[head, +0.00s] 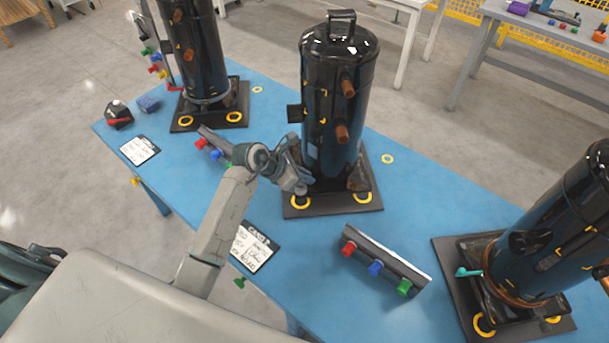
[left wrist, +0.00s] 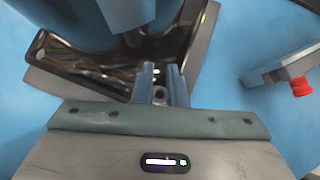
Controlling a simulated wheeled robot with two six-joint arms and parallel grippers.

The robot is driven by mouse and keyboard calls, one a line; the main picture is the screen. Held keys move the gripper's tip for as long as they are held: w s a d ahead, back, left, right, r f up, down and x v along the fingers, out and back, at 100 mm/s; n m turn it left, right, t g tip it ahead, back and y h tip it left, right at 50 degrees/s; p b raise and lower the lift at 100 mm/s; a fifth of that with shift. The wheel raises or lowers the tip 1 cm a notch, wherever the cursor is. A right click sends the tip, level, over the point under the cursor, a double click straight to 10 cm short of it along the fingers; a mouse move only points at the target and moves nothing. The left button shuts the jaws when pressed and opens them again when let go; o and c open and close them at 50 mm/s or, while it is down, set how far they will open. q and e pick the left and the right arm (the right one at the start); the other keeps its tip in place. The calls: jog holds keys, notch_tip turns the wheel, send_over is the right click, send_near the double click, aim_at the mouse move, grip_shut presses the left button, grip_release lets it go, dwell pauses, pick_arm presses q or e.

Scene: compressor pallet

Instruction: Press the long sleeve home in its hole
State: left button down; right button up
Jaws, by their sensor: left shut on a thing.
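The middle compressor (head: 335,100) stands upright on a black base plate (head: 335,208) with yellow-ringed spots at its front corners. My left gripper (head: 303,187) is low at the plate's front-left corner, beside the yellow ring (head: 300,202). In the left wrist view its two fingers (left wrist: 160,85) are close together, shut on a small dark round-ended piece (left wrist: 158,94), which looks like the sleeve. Most of the sleeve is hidden between the fingers, so its length and its depth in the hole cannot be told. My right gripper is not in view.
Other compressors stand at left (head: 200,50) and right (head: 550,240) on the blue table (head: 400,190). A rack (head: 385,262) with red, blue and green pieces lies to the right. Written cards (head: 252,248) lie at the front. Table beyond the rack is clear.

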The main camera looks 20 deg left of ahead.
pick_arm(q)
jog(key=shift+f+b, duration=1.1)
jog(key=shift+f, duration=0.3)
jog(key=c, duration=1.4)
grip_release()
jog(key=shift+o, duration=0.2)
jog(key=shift+r, duration=0.1)
jog(key=shift+s+a+r, duration=0.15)
jog(key=shift+a+r, duration=0.05)
jog(key=shift+a, duration=0.05)
jog(key=b+v, duration=0.2)
jog(key=v, duration=0.8)
jog(key=shift+d+r, duration=0.1)
